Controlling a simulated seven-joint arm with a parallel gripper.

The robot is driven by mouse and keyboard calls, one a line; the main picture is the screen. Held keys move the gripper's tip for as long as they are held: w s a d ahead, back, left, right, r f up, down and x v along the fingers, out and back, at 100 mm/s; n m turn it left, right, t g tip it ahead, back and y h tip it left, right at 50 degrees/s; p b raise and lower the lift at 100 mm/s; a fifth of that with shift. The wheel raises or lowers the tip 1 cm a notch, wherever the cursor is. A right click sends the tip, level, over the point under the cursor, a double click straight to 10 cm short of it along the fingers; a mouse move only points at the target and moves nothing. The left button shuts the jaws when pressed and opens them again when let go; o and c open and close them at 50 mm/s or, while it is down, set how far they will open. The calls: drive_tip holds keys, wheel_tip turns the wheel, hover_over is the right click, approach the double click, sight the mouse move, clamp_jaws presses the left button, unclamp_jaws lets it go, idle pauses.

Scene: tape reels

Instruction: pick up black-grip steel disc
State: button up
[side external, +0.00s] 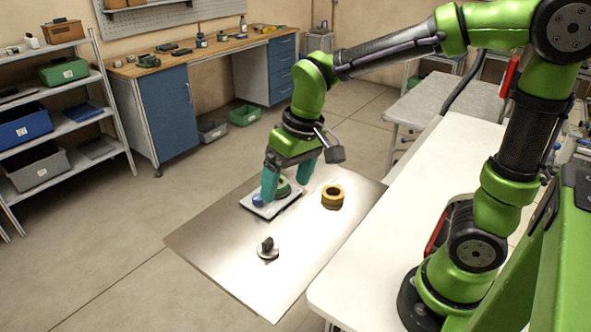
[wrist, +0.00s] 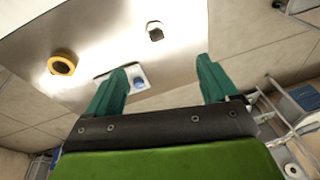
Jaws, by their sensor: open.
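The black-grip steel disc (side external: 267,253) lies on the metal sheet, its dark grip standing up from the middle. In the wrist view the disc (wrist: 155,35) lies beyond the fingertips, near the top of the picture. My gripper (side external: 286,190) is open, with its two teal fingers pointing down over the white tray area, behind the disc in the side view. In the wrist view the space between the fingers of my gripper (wrist: 162,65) holds nothing, and the disc is clear of both.
A white tray (side external: 262,211) below my gripper carries a blue piece (side external: 258,200) and a green ring (side external: 282,187), partly hidden by the fingers. A yellow-and-black tape reel (side external: 332,196) stands to the right. The metal sheet (side external: 215,248) is bare around the disc.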

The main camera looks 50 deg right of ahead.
drive_tip(key=w+a+f+n+g+h, duration=0.1)
drive_tip(key=w+f+n+g, duration=0.15)
drive_tip(key=w, duration=0.35)
hover_over(267, 240)
drive_tip(key=shift+m, duration=0.25)
wheel_tip(267, 240, down, 11)
drive_tip(key=shift+d, duration=0.1)
drive_tip(key=shift+f, duration=2.85)
drive_tip(key=c, duration=1.3)
drive_tip(key=shift+o, duration=0.2)
drive_tip(key=shift+r, duration=0.1)
